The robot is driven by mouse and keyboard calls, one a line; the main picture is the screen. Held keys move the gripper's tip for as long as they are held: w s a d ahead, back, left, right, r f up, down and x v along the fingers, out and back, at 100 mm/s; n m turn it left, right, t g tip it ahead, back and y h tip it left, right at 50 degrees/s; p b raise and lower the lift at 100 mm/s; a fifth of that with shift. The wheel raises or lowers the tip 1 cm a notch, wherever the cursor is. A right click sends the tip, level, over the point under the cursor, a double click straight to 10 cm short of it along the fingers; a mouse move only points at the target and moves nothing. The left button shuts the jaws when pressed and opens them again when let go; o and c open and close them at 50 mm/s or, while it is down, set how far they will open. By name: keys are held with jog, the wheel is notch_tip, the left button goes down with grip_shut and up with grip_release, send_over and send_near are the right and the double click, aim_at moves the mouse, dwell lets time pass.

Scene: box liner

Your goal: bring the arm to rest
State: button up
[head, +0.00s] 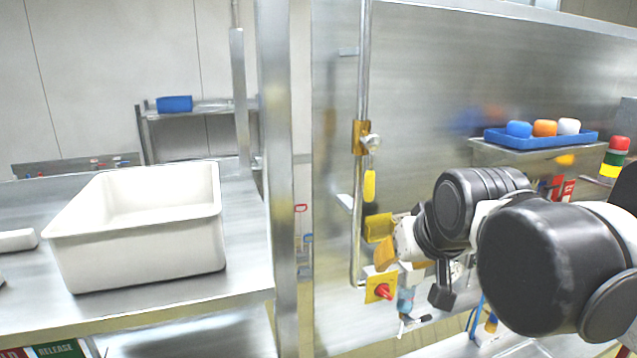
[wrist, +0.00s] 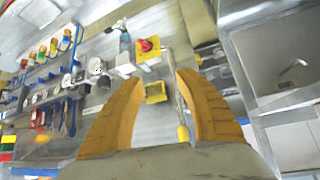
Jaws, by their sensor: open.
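My gripper (head: 380,241) is at the end of my arm, right of the middle in the head view, in front of a steel panel. Its two orange-yellow fingers also show in the wrist view (wrist: 155,108). They stand apart with nothing between them. The gripper is away from the white bin and holds nothing.
A white open bin (head: 135,262) stands on a steel bench (head: 180,305) at the left. A steel post (head: 277,150) stands between bench and arm. A blue tray (head: 560,143) with coloured items sits on a shelf. A red button on a yellow plate (head: 372,290) is below the gripper.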

jog(key=s+d+f+b, duration=0.1)
jog(key=s+f+b, duration=0.3)
jog(key=f, duration=0.9)
jog(key=s+d+f+g+b, duration=0.1)
jog(key=s+f+b, duration=0.4)
jog(key=f+b, duration=0.6)
jog(key=s+d+f+m+b, duration=0.1)
jog(key=s+f+b, duration=0.3)
jog(key=f, duration=1.3)
jog(key=d+b, duration=0.1)
jog(key=b, duration=0.3)
jog(key=shift+s+h, duration=0.25)
jog(key=shift+h, duration=0.15)
jog(key=shift+d, duration=0.1)
